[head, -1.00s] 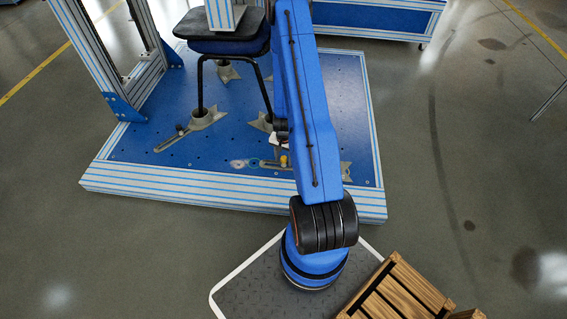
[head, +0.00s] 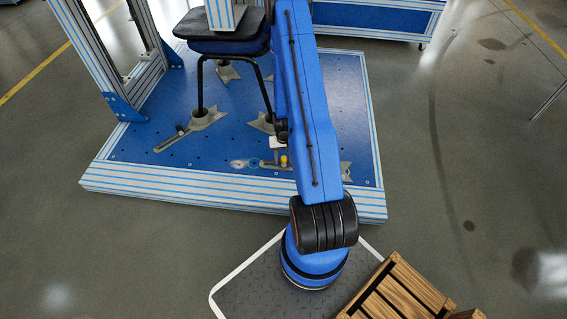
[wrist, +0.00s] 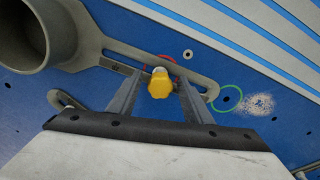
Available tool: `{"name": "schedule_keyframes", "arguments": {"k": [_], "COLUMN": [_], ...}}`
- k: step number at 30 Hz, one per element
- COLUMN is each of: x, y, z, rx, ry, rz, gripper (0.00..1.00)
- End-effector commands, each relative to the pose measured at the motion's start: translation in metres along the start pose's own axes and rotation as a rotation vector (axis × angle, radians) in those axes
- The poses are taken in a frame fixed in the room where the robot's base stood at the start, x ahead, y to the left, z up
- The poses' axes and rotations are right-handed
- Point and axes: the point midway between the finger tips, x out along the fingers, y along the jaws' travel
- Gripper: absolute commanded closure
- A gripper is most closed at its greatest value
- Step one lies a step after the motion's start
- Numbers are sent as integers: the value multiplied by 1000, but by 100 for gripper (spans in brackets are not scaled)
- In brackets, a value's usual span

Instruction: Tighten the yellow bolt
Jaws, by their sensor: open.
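The yellow bolt (wrist: 159,84) stands in the slot of a grey slotted clamp arm (wrist: 205,74) on the blue plate, in the wrist view. In the head view the yellow bolt (head: 284,161) shows just left of my blue arm. My gripper (wrist: 157,85) is open, with one finger on each side of the bolt head in the wrist view. I cannot tell whether either finger touches it. A red ring marking (wrist: 172,62) shows on the plate behind the bolt. A green ring (wrist: 227,98) circles a hole to the right.
A chair (head: 225,40) stands on the blue plate (head: 220,150), its feet in grey clamps. A metal frame post (head: 100,55) rises at the left. A wooden crate (head: 400,290) is near my base at lower right.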

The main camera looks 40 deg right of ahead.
Motion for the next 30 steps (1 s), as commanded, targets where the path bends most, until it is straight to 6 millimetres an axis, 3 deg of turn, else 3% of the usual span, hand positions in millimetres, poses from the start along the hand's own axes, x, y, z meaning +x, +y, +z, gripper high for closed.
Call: {"name": "schedule_keyframes", "arguments": {"k": [4,14,21,28,29,30], "x": [0,0,0,0,0,0], "y": [0,0,0,0,0,0], "z": [0,0,0,0,0,0], "rx": [-155,-208,-491,-528,-528,-527], "ry": [0,0,0,0,0,0], "rz": [0,0,0,0,0,0], "gripper": [55,55,55,55,57,67]}}
